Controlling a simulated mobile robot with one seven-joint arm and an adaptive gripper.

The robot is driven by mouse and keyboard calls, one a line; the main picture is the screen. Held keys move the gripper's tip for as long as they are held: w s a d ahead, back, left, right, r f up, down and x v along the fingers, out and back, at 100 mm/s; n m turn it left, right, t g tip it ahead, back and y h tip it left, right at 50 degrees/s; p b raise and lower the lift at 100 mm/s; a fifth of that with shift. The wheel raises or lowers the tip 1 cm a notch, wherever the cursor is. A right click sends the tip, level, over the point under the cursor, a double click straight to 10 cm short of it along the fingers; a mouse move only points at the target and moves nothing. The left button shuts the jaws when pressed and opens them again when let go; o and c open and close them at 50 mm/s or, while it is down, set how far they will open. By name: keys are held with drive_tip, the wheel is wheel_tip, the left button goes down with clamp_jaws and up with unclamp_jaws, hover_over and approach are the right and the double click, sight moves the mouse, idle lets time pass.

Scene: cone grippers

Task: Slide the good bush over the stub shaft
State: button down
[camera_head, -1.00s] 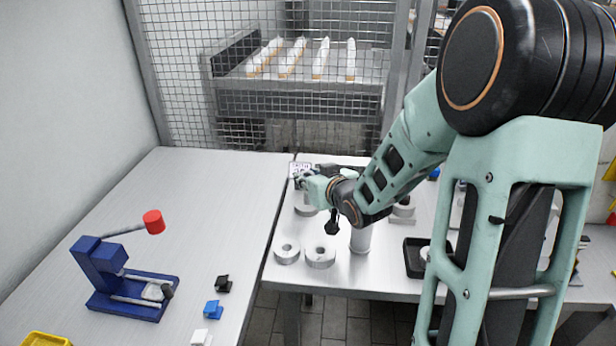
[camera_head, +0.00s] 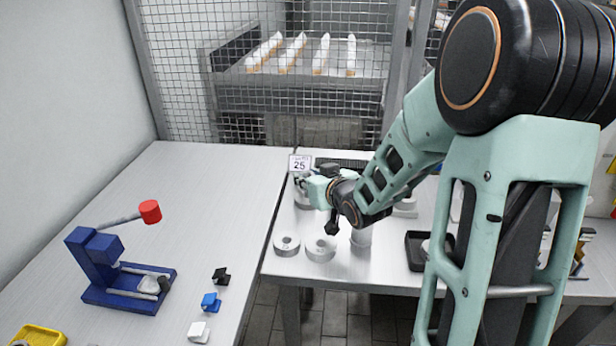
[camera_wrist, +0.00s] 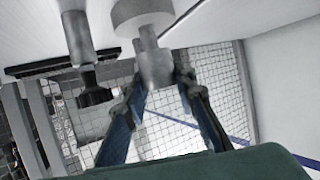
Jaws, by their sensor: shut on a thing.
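My gripper (camera_head: 305,186) is over the right-hand table, at a pale round base (camera_head: 303,204) in front of a card reading 25. In the wrist view, which looks inverted, my gripper (camera_wrist: 162,75) is shut on a short grey cylinder, apparently the bush (camera_wrist: 155,68). The narrower stub shaft (camera_wrist: 148,40) shows between the bush and its wide round base (camera_wrist: 140,12). Bush and shaft look roughly in line. I cannot tell whether the bush is around the shaft or just off its end. In the head view my gripper hides the bush and shaft.
Two pale rings (camera_head: 286,246) (camera_head: 320,248) lie near the table's front edge. An upright pale cylinder (camera_head: 361,236) stands close to my wrist. A black tray (camera_head: 415,252) is farther right. The number card (camera_head: 300,163) is behind my gripper. A blue press (camera_head: 118,275) stands left.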

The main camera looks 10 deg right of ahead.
drive_tip(key=shift+f+b, duration=0.35)
drive_tip(key=shift+f, duration=0.15)
drive_tip(key=c, duration=1.5)
unclamp_jaws()
drive_tip(key=shift+d, duration=0.1)
drive_tip(key=shift+r, duration=0.1)
